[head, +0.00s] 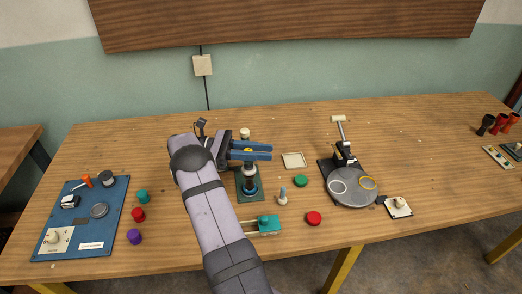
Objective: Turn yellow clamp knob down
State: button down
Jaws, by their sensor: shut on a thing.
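My gripper (256,150) reaches in from the left over the clamp stand, its two blue fingers pointing right. It is shut on the yellow clamp knob (248,150), of which only a small yellow patch shows between the fingers. Below it stands the clamp, with a pale and dark column (249,171) on a dark green base (258,197). A pale round top (245,133) shows just behind the fingers. The rest of the knob is hidden by the fingers.
A blue panel (118,225) with several parts lies at the left. Coloured knobs, such as a red one (314,218), lie around. A teal-topped slide fixture (268,224) is in front. A dark stand with a grey disc (352,199) is at the right.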

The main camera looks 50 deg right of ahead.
jog(key=c, duration=1.5)
grip_release()
jog(key=shift+c, duration=0.2)
jog(key=shift+r, duration=0.1)
notch_tip(320, 180, up, 10)
jog(key=p, duration=1)
